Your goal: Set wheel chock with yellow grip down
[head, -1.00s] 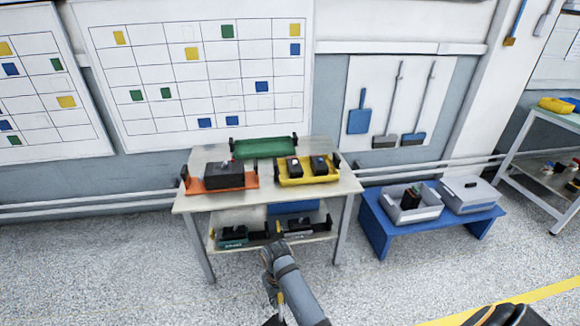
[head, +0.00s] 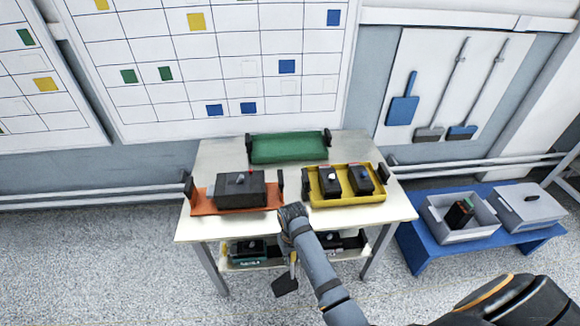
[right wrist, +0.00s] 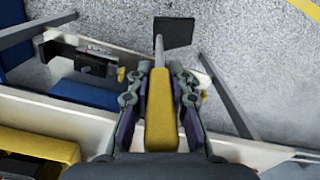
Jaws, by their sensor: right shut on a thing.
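The wheel chock is a dark block on a thin rod with a yellow grip. Its yellow grip (right wrist: 160,118) lies between the fingers of my right gripper (right wrist: 160,78), which is shut on it. The dark block sticks out beyond the fingertips, over the floor. In the head view the chock (head: 285,286) hangs in front of the table, block lowest, apart from table and floor. My right gripper (head: 292,242) is there at the table's front edge, partly hidden by its wrist. My left gripper is not in view.
The table (head: 225,228) carries an orange tray (head: 240,204), a yellow tray (head: 345,201) and a green tray (head: 290,148). Its lower shelf holds dark devices. A low blue bench (head: 415,250) with a grey bin (head: 470,236) and a lidded grey box (head: 530,205) stands right. Floor at left is clear.

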